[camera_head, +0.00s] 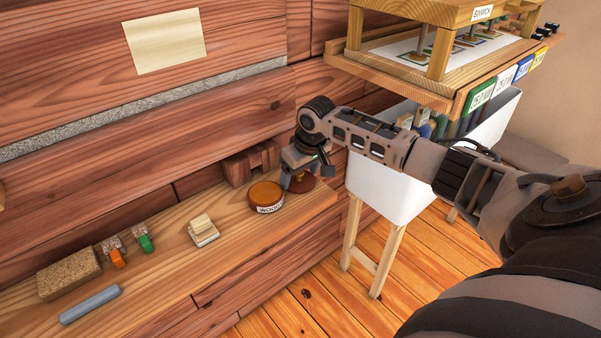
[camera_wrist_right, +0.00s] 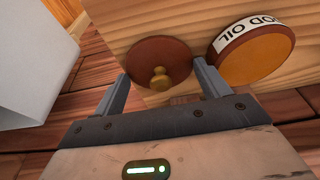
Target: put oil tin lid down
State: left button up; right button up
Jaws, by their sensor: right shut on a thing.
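The oil tin (camera_head: 266,197) stands open on the wooden ledge, with amber oil inside and a white label. It also shows at the upper right of the right wrist view (camera_wrist_right: 255,52). The lid (camera_head: 302,185) is a dark red-brown disc just right of the tin, partly hidden by my gripper. In the right wrist view the lid (camera_wrist_right: 149,60) shows a small brass-coloured knob and lies between my fingers. My right gripper (camera_head: 296,182) is shut on the lid, low at the ledge's right end. I cannot tell whether the lid touches the wood. My left gripper is not in view.
The ledge (camera_head: 225,256) holds a cork block (camera_head: 69,275), small orange (camera_head: 117,258) and green (camera_head: 145,243) items, a grey cylinder (camera_head: 90,304) and a cream block (camera_head: 203,231). A wooden bracket (camera_head: 250,163) is behind the tin. A white bin (camera_head: 385,188) stands right.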

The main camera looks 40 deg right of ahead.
jog(key=o, duration=0.7)
jog(key=shift+f, duration=0.1)
jog(key=p+v, duration=0.1)
jog(key=v, duration=1.1)
